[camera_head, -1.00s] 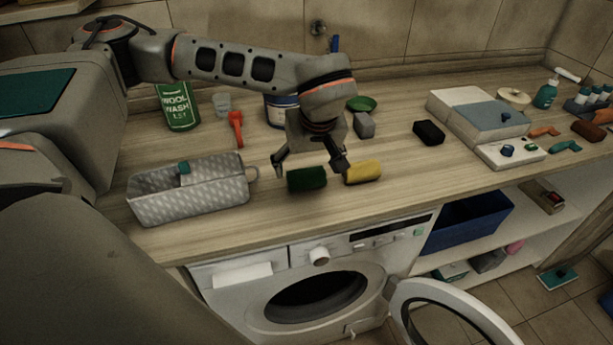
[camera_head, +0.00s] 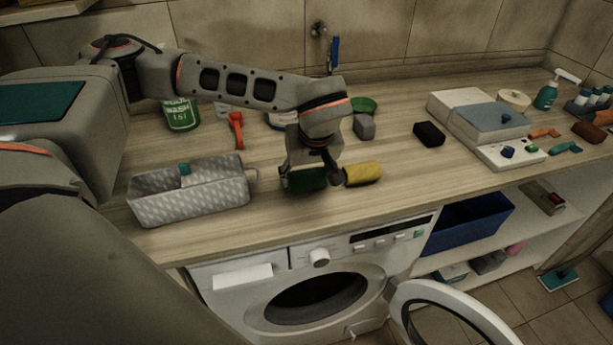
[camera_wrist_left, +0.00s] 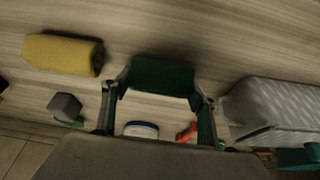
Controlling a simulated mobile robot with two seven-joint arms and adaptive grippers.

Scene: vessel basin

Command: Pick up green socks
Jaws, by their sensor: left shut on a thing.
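The green socks (camera_head: 305,179) are a dark green rolled bundle on the wooden counter, near its front edge, left of a yellow roll. My left gripper (camera_head: 308,178) is down over them and shut on them, with a finger on each side. In the left wrist view the green socks (camera_wrist_left: 162,76) sit between the two fingertips (camera_wrist_left: 160,88) of my left gripper. The gripper hides part of the bundle in the head view. I cannot tell whether it is clear of the counter. My right gripper is not in view.
The yellow roll (camera_head: 363,173) lies close on the right. A grey patterned basket (camera_head: 190,200) stands to the left. A grey block (camera_head: 364,126) and black block (camera_head: 429,133) lie behind. The washing machine (camera_head: 300,285) below has its door (camera_head: 455,312) open.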

